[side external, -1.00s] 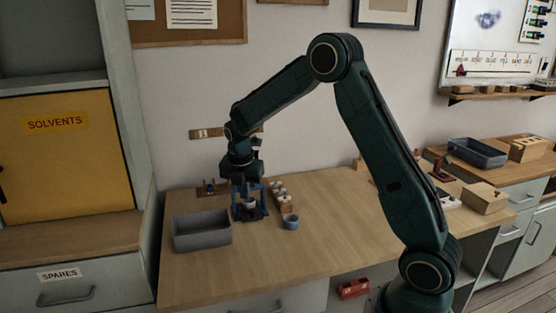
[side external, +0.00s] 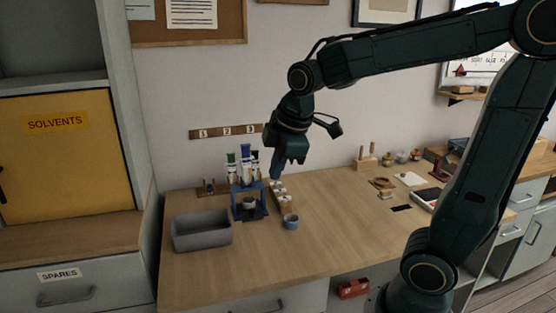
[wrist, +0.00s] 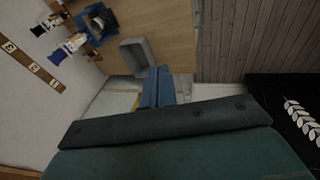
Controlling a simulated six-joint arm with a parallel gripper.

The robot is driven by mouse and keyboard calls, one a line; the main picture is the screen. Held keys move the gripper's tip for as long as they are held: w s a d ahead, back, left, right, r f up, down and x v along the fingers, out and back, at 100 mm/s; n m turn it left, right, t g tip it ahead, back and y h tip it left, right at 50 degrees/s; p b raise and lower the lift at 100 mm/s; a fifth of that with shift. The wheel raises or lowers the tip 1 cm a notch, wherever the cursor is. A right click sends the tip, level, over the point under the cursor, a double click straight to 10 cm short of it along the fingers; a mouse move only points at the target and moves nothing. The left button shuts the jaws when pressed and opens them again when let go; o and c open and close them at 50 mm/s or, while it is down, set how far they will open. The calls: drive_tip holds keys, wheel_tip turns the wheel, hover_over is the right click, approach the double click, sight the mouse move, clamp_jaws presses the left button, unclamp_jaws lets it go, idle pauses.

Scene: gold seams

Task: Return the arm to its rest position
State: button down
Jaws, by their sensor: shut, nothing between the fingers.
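My gripper (side external: 276,172) is raised above the back of the wooden bench, to the right of a blue rack. Its blue fingers are together with nothing between them, and they also show in the wrist view (wrist: 158,86). The blue rack (side external: 250,209) stands on the bench and holds several vials with coloured caps (side external: 244,160). A white object sits low inside the rack. My arm is bent up and back to the right.
A grey bin (side external: 201,231) lies left of the rack. A small blue cup (side external: 290,221) and a wooden strip with white pieces (side external: 280,195) are to the right. A numbered plate (side external: 226,131) is on the wall. The bench's front right is clear.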

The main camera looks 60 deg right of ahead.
drive_tip(key=s+a+m, duration=0.2)
drive_tip(key=s+m, duration=0.2)
drive_tip(key=s, duration=0.3)
drive_tip(key=s+a+m+t+y, duration=0.1)
drive_tip(key=s+a+m, duration=0.1)
drive_tip(key=s+m, duration=0.2)
drive_tip(key=shift+s+a+r+m+t, duration=0.15)
drive_tip(key=shift+s+a+m+t, duration=0.2)
drive_tip(key=shift+s, duration=1)
